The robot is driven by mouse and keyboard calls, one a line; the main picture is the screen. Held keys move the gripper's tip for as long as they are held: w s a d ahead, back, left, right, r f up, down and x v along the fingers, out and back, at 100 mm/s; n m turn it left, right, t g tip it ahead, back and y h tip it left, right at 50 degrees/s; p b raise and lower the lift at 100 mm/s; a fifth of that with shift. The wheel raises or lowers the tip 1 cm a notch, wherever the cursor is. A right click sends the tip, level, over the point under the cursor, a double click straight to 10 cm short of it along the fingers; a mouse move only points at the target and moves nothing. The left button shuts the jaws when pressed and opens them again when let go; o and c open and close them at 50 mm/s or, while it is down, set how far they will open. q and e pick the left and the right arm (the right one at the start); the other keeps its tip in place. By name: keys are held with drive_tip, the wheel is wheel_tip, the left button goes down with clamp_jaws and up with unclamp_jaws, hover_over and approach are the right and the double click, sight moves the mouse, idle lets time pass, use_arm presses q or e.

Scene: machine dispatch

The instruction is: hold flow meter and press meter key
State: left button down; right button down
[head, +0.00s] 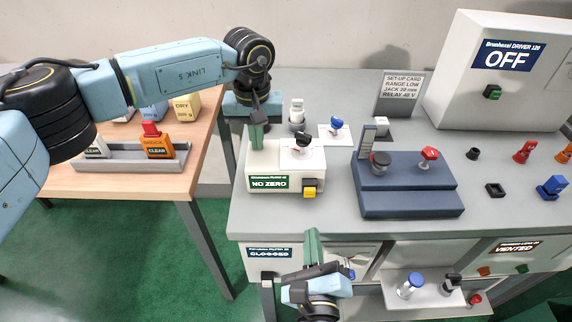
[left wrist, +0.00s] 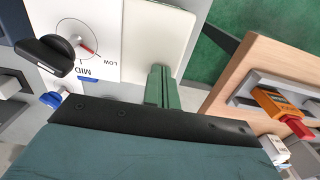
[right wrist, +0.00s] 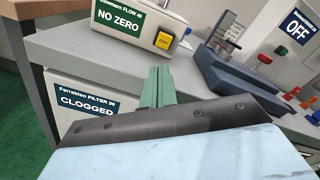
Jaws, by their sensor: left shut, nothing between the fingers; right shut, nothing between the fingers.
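The flow meter (head: 262,165) is a cream box on the grey bench, with a green label reading NO ZERO. A black knob (head: 304,141) sits on its dial on top; it also shows in the left wrist view (left wrist: 50,55). Its yellow key (head: 309,190), marked ZERO in the right wrist view (right wrist: 164,39), is on the front right. My left gripper (head: 257,138) is shut and empty, pointing down at the meter's left top; I cannot tell whether it touches. My right gripper (head: 312,240) is shut and empty, in front of the bench edge, below and apart from the key.
A filter cabinet (head: 262,262) labelled CLOGGED is below the bench front. A blue stepped fixture (head: 410,195) stands right of the meter. A white box (head: 490,85) reading OFF is at the back right. A wooden table (head: 130,183) with a grey tray is at left.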

sight(315, 218)
drive_tip(key=shift+s+d+r+n+g+y, duration=0.4)
drive_tip(key=shift+n+g+y, duration=0.6)
drive_tip(key=shift+n+y, duration=1)
drive_tip(key=shift+s+r+n+g+y, duration=0.15)
drive_tip(key=shift+s+n+g+y, duration=0.7)
drive_tip(key=shift+n+y, duration=1.15)
drive_tip(key=shift+s+d+r+n+g+y, duration=0.25)
drive_tip(key=shift+n+g+y, duration=0.9)
drive_tip(key=shift+n+y, duration=0.8)
drive_tip(key=shift+w+a, duration=0.1)
drive_tip(key=shift+w, duration=4.3)
drive_tip(key=shift+w, duration=0.5)
